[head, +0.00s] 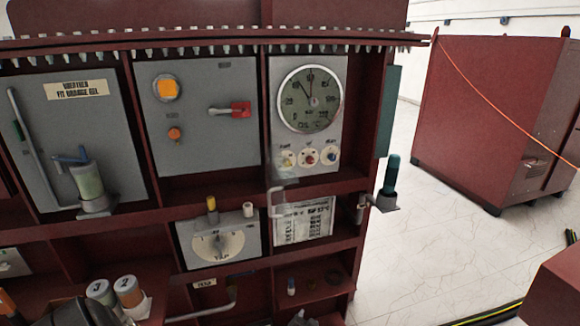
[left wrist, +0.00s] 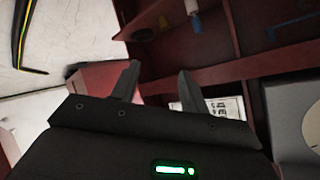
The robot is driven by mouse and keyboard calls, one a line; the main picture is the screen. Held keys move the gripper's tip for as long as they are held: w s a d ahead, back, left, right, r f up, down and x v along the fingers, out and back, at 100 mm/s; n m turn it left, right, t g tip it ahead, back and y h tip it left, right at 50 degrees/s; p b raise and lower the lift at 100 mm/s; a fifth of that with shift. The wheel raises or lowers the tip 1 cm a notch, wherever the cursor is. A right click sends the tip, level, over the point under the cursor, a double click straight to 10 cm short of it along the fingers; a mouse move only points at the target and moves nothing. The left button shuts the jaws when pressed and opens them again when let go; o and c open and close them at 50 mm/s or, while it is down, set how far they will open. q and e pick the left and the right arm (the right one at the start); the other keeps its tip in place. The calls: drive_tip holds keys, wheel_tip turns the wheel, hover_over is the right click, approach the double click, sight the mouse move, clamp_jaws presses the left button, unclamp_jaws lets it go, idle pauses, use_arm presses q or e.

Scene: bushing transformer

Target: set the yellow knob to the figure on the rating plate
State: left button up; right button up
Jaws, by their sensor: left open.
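The yellow knob (head: 287,159) is the leftmost of three small knobs below the round dial gauge (head: 310,100), on a grey panel in the head view. In the head view only a dark part of my left arm shows at the bottom left, well below and left of the knob. My right gripper is not in view.
A red knob (head: 309,158) and a blue knob (head: 331,156) sit beside the yellow one. A tap dial panel (head: 218,240) with a yellow peg stands below left. A blue-handled fitting (head: 390,180) projects at the right. Open floor lies right of the cabinet.

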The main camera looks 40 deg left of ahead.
sight(287, 165)
use_arm(q)
drive_tip(key=w+a+r+n+t+y, duration=0.1)
drive_tip(key=w+a+r+n+y, duration=0.15)
drive_tip(key=r, duration=0.75)
drive_tip(key=w+a+r+n+y, duration=0.15)
drive_tip(key=w+r, duration=0.25)
drive_tip(key=r, duration=0.6)
drive_tip(key=w+a+r+n+t+y, duration=0.1)
drive_tip(key=w+a+r+n+y, duration=0.15)
drive_tip(key=r, duration=0.85)
drive_tip(key=s+a+r+n+g+y+p, duration=0.1)
drive_tip(key=s+r+n, duration=0.15)
drive_tip(key=r, duration=0.55)
drive_tip(key=s+a+r+n+g+y, duration=0.1)
drive_tip(key=a+r+n+y, duration=0.15)
drive_tip(key=r, duration=0.55)
drive_tip(key=shift+h, duration=0.4)
drive_tip(key=p+x, duration=0.1)
drive_tip(key=x, duration=0.4)
drive_tip(key=p+x, duration=0.1)
drive_tip(key=x, duration=0.4)
drive_tip(key=shift+w, duration=0.5)
